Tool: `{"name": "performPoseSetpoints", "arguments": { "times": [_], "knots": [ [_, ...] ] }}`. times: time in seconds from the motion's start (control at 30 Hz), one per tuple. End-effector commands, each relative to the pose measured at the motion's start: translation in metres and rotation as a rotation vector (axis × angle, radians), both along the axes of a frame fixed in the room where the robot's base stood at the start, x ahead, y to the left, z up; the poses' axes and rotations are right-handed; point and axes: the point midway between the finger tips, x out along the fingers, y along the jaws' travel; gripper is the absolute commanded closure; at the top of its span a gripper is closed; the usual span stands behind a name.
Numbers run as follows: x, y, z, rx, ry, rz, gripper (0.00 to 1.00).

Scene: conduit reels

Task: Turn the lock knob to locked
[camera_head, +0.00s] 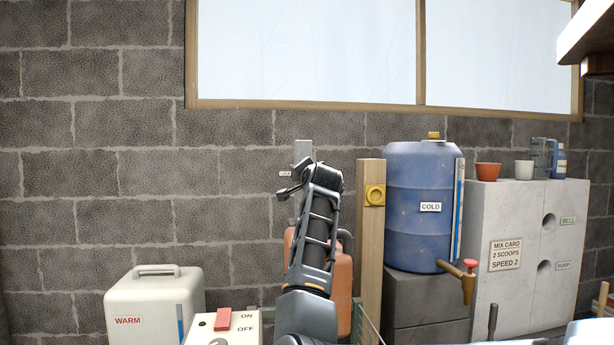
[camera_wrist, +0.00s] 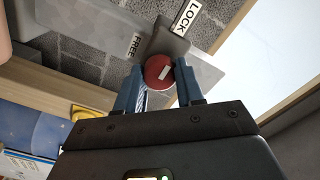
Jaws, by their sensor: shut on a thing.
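The lock knob (camera_wrist: 156,66) is round and red with a short white mark, seen in the wrist view. My gripper (camera_wrist: 158,72) has its two blue fingers closed on the knob's sides. The white mark is slanted; I cannot tell which label it indicates. A LOCK label (camera_wrist: 186,18) and a FREE label (camera_wrist: 136,46) are beyond the knob, with a dark grey block (camera_wrist: 166,38) next to it. In the head view, a grey plate (camera_head: 302,149) and a small label (camera_head: 285,174) show on the block wall; my arm hides the knob there.
A wooden post (camera_head: 369,255) with a yellow fitting stands right of my arm. The blue COLD barrel (camera_head: 418,170) with a tap (camera_head: 468,279) is farther right. The WARM container (camera_head: 150,308) and an ON/OFF box (camera_head: 210,326) with a red switch are lower left. An orange container (camera_head: 344,285) is behind my arm.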

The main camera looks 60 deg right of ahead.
Motion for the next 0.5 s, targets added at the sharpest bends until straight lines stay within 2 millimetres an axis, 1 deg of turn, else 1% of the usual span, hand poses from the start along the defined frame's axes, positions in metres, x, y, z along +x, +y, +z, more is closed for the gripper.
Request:
{"name": "performPoseSetpoints", "arguments": {
  "times": [0.37,0.4,0.5],
  "knots": [
    [-0.0005,-0.0005,-0.0002,0.004,-0.004,-0.001,0.93],
    [-0.0005,-0.0005,-0.0002,0.004,-0.004,-0.001,0.60],
    [-0.0004,-0.0005,-0.0001,0.003,-0.004,0.000,0.50]
  ]
}}
